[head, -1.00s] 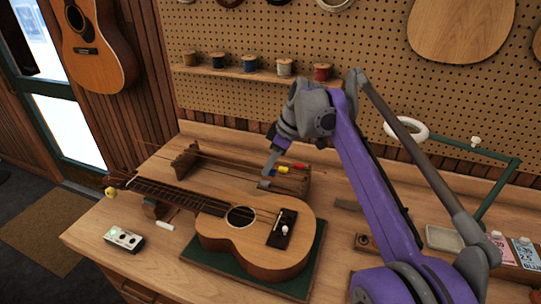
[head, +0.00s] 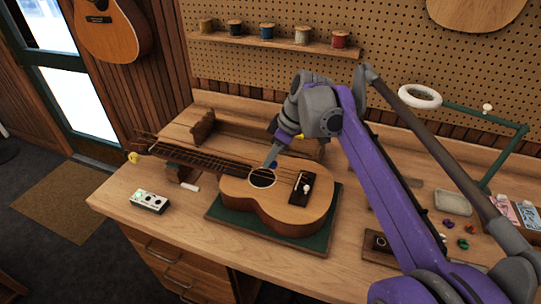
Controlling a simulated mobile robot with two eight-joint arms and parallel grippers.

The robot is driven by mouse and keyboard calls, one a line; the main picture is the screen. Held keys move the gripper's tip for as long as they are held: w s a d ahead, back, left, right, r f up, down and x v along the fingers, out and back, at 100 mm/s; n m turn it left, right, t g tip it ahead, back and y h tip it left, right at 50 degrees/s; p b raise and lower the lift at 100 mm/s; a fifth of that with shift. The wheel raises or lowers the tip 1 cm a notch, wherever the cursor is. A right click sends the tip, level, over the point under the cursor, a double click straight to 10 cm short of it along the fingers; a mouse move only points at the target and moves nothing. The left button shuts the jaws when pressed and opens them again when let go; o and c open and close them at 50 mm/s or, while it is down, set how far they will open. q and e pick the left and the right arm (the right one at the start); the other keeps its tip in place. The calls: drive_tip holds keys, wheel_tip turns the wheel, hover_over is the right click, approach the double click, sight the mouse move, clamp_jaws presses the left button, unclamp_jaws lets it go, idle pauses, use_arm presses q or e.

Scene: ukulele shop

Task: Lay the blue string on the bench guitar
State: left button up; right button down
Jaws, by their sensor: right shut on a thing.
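The bench guitar (head: 290,215), a small light-brown ukulele, lies face up on a green mat (head: 228,232), its neck pointing to the left. It has a round soundhole (head: 262,178) and a dark bridge (head: 301,188). My right gripper (head: 271,165) is over the guitar's body beside the soundhole, shut on the blue string (head: 275,164). Only a small blue bit shows at the fingers; the thin strand is hard to trace. Whether it touches the guitar I cannot tell. My left gripper is not in view.
A wooden string rack (head: 205,127) stands behind the guitar, partly hidden by my right arm; a yellow string end (head: 299,136) shows there. A small grey-white box (head: 150,201) sits at front left. A lamp (head: 420,96) and small parts lie to the right.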

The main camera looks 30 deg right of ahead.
sight(263, 186)
drive_tip(key=shift+r+p, duration=0.35)
drive_tip(key=shift+p, duration=0.4)
drive_tip(key=shift+f, duration=0.1)
drive_tip(key=shift+w+f, duration=0.2)
drive_tip(key=shift+f, duration=0.4)
drive_tip(key=shift+s+f+b, duration=0.3)
drive_tip(key=shift+f+b, duration=0.1)
drive_tip(key=shift+f, duration=0.35)
wheel_tip(263, 186, down, 2)
drive_tip(key=shift+w+f+b, duration=0.1)
drive_tip(key=shift+f+b, duration=0.05)
drive_tip(key=shift+b, duration=0.9)
drive_tip(key=shift+f+b, duration=0.3)
drive_tip(key=shift+f, duration=0.35)
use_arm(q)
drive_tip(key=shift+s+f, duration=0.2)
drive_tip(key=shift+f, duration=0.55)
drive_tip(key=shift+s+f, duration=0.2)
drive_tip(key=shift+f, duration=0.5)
use_arm(e)
drive_tip(key=shift+f, duration=0.5)
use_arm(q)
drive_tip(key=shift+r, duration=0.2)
